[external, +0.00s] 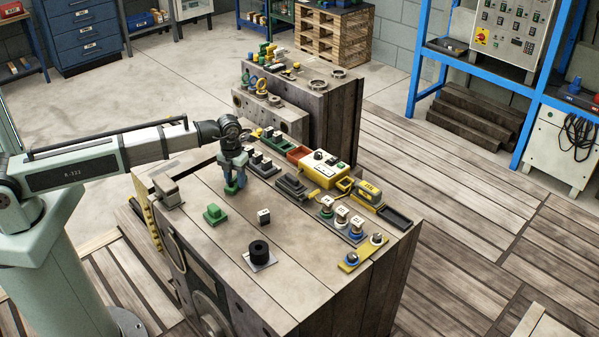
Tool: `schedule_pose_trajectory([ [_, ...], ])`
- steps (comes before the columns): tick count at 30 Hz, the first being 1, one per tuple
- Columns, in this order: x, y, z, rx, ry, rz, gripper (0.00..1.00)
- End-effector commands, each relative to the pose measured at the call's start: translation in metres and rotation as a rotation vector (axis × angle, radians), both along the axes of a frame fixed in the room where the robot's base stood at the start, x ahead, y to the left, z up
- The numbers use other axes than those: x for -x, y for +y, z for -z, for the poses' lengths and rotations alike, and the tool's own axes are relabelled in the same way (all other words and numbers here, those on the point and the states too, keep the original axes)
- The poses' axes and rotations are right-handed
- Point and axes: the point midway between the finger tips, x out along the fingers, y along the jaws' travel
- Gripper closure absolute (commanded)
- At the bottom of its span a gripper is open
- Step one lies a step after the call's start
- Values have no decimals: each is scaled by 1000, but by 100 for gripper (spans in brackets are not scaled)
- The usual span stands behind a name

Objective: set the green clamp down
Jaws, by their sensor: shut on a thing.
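My gripper (232,183) points down over the left back part of the wooden bench block (215,255). It is shut on a small green thing, which I take to be the green clamp (231,190). The fingers cover much of it, and I cannot tell whether its underside touches the bench top. A second green piece (215,213) with a raised block on its base stands apart, in front and a little left of my gripper.
A small dark cube (264,216) and a black cylinder on a plate (259,252) stand in front. Right of my gripper are a dark block (291,187), a yellow control box (324,169) and several knobs. Bare bench lies between the cube and knobs.

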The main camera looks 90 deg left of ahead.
Motion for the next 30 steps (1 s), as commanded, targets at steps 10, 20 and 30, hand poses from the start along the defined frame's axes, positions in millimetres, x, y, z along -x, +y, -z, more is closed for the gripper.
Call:
schedule_pose_trajectory([
  [10, 0, 0, 3, 0, 0, 0, 44],
  [20, 0, 0, 3, 0, 0, 0, 32],
  [30, 0, 0, -23, -1, -2, 0, 32],
])
